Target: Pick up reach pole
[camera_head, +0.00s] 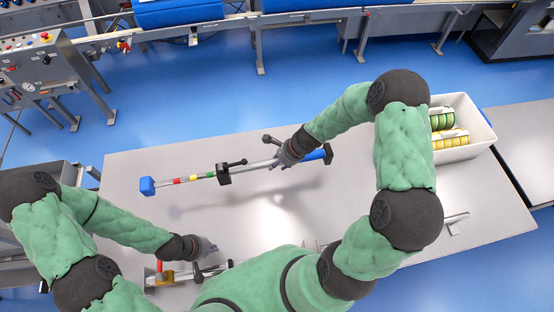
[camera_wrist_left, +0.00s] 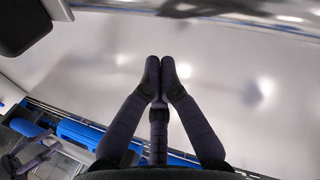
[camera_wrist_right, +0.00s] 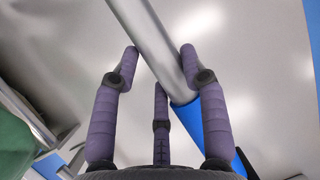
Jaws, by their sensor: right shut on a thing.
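The reach pole (camera_head: 196,178) is a slim silver rod with blue ends, red, green and yellow bands and a black clamp with a side handle. It lies across the middle of the head view, and a soft shadow shows on the table below it, apart from it. My right gripper (camera_head: 285,157) is shut on the pole near its right blue end. In the right wrist view its fingers (camera_wrist_right: 162,70) flank the silver rod beside the blue sleeve (camera_wrist_right: 205,135). My left gripper (camera_head: 208,247) is low over the table, empty, with its fingertips together in the left wrist view (camera_wrist_left: 160,70).
The grey table (camera_head: 130,210) has free room around the pole. A white tub (camera_head: 470,153) with green and yellow rolls stands at the right. A metal fixture with red and brass parts (camera_head: 165,278) is by my left gripper. A small handle (camera_head: 456,219) is at the right.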

